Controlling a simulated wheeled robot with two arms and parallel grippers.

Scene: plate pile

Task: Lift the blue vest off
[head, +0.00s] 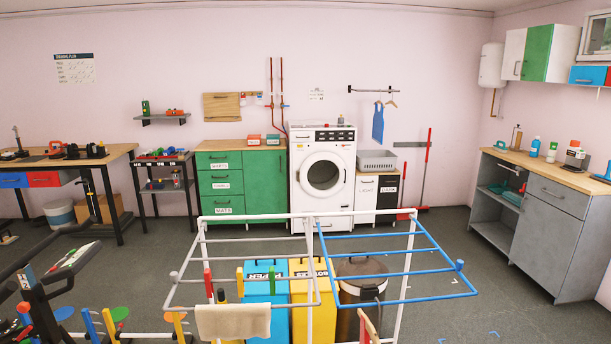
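The blue vest (378,122) hangs on the back wall, to the right of the washing machine. It hangs below a dark wall rail (373,90), beside a small hanger (391,101). How it is fastened to the rail is too small to tell. Neither of my grippers shows in the head view.
A grey basket (377,160) stands on the cabinet (366,194) below the vest. A white and blue drying rack (396,262) with a cloth (233,321) and bins (313,272) fills the near middle. Dark equipment (40,300) stands near left. Floor (455,240) at right is mostly clear.

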